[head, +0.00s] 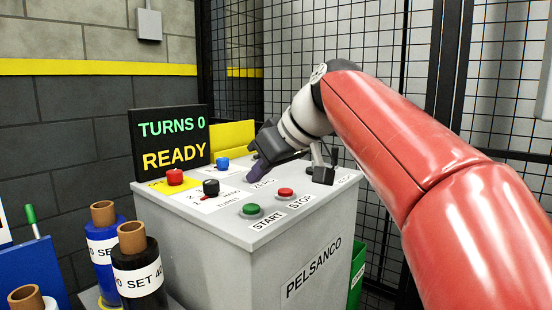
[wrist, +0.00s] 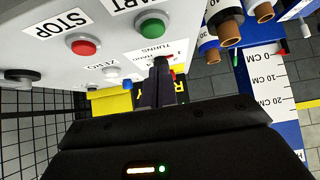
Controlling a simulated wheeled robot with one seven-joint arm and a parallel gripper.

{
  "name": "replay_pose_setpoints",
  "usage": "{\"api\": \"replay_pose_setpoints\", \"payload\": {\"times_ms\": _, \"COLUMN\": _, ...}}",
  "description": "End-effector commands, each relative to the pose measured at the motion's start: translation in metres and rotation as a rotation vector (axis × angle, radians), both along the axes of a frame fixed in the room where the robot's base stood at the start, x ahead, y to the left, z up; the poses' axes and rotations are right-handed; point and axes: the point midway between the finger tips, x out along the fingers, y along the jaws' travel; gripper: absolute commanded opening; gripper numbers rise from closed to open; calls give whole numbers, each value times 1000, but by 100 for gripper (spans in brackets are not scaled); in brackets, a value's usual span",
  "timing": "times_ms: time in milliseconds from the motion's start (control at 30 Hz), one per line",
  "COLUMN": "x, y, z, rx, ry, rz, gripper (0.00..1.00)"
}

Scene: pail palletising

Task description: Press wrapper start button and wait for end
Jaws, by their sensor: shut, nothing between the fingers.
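The wrapper's grey control box (head: 300,285) carries a green START button (head: 251,209) near its front edge, with a red STOP button (head: 285,193) to the right. The display (head: 170,141) reads TURNS 0 and READY. My gripper (head: 254,172) is shut and empty, over the box top behind the START button and apart from it. In the wrist view, the closed fingers (wrist: 162,66) point toward the panel, below and slightly right of the green button (wrist: 150,25). The red STOP button (wrist: 85,46) is to the left. Whether the fingertips touch the panel is unclear.
A black selector knob (head: 211,187), red button (head: 175,177) and blue button (head: 222,162) share the panel. A black part (head: 322,172) stands at its right. Film rolls (head: 139,270) stand left of the box. Black mesh fencing (head: 300,50) is behind.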

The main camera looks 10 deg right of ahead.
Motion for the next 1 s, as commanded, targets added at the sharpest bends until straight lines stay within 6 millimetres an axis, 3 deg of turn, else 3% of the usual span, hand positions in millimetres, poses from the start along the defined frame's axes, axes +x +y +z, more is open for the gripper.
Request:
{"api": "replay_pose_setpoints", "payload": {"times_ms": 233, "x": 3, "y": 3, "z": -36, "rx": -1, "ry": 2, "rz": -1, "gripper": 0}}
{"api": "replay_pose_setpoints", "payload": {"times_ms": 733, "x": 3, "y": 3, "z": -45, "rx": 0, "ry": 0, "rz": 0, "gripper": 0}}
{"api": "replay_pose_setpoints", "payload": {"times_ms": 1000, "x": 3, "y": 3, "z": -68, "rx": -1, "ry": 3, "rz": 1, "gripper": 0}}
